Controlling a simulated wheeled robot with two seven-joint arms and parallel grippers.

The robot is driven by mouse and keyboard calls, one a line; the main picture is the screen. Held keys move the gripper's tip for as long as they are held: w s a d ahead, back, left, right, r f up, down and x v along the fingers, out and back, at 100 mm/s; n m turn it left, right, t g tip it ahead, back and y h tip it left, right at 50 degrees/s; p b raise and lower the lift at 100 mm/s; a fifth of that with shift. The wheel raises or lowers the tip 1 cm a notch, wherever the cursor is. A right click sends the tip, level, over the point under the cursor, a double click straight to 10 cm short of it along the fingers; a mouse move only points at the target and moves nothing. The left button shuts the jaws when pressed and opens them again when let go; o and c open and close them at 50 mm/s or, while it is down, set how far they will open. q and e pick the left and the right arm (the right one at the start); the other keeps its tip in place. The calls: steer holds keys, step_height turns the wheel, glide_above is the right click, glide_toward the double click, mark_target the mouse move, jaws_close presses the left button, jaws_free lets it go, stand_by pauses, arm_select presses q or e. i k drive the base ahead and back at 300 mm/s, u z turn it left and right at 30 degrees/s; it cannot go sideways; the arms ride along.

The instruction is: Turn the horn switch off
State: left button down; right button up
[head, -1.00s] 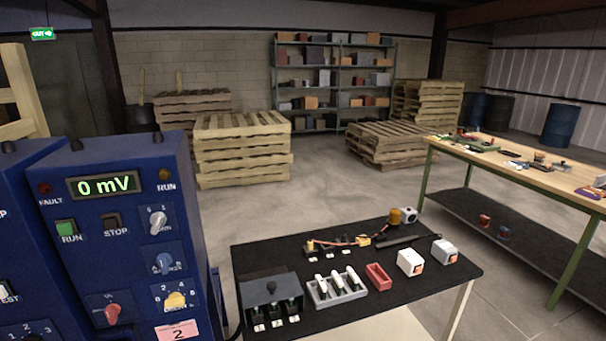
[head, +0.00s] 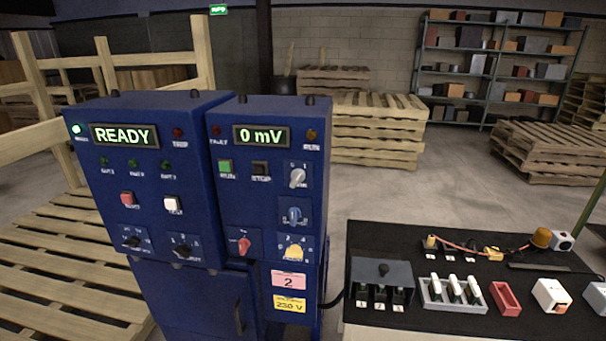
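The right blue control cabinet (head: 318,200) carries several rotary knobs, a green button and a "0 mV" display (head: 261,136). A light grey knob (head: 297,177) with 0 and 1 marks is at its upper right, and its pointer seems to lean up and to the right. Below it are a blue knob (head: 295,215) and a yellow knob (head: 294,251). A red knob (head: 244,244) is at the lower left. The labels under the knobs are too small to read, so I cannot tell which one is the horn switch. Neither of my grippers is in view.
A second blue cabinet (head: 110,182) reading "READY" stands directly left. A black-topped table (head: 440,325) at right holds a terminal box (head: 381,273), a fuse tray (head: 428,304), a red bin (head: 505,298) and white boxes. Pallets stand behind. Floor between table and pallets is clear.

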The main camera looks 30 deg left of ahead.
mark_target(298, 175)
steer(key=u, duration=1.15)
steer(key=k, duration=0.9)
steer(key=z, duration=1.05)
steer(key=i, duration=0.7)
steer(key=z, duration=0.1)
